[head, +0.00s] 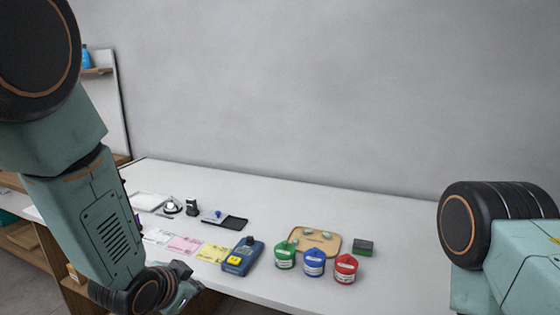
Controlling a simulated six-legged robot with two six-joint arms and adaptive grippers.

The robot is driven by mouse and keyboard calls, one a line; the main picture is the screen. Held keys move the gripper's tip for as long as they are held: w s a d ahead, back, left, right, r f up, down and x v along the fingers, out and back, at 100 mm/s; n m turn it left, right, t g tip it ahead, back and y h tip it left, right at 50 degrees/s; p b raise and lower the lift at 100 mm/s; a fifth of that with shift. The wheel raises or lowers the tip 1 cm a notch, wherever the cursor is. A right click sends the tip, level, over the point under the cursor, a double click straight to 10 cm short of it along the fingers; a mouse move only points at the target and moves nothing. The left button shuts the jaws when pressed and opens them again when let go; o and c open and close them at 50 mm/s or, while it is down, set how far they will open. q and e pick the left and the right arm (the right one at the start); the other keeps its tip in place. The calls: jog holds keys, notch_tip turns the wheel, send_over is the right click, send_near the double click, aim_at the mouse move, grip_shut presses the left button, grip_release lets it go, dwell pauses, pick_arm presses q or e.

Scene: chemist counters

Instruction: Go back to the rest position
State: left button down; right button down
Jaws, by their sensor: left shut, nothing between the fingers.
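My left arm comes in from the left and hangs down over the front edge of the white counter (360,206). My left gripper (186,296) is at the lower left, near the front edge and in front of the blue device. It is shut and holds nothing. My right arm shows at the right edge of the head view, but its gripper is out of view.
Green (286,256), blue (314,263) and red (345,268) labelled containers stand near the front. Behind them is a tan tray (330,240). The counter's back right is clear.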

pick_arm(q)
jog(key=s+a+f+n+g+y+b, duration=0.1)
jog(key=s+a+f+n+g+b, duration=0.1)
jog(key=s+f, duration=1.2)
jog(key=s+a+f+n+g+b, duration=0.3)
jog(key=s+f+n+g+b, duration=0.2)
jog(key=s+f, duration=0.9)
jog(key=s+n+g, duration=0.1)
jog(key=s, duration=0.6)
jog(key=shift+f+g+y, duration=0.15)
jog(key=shift+g+y, duration=0.25)
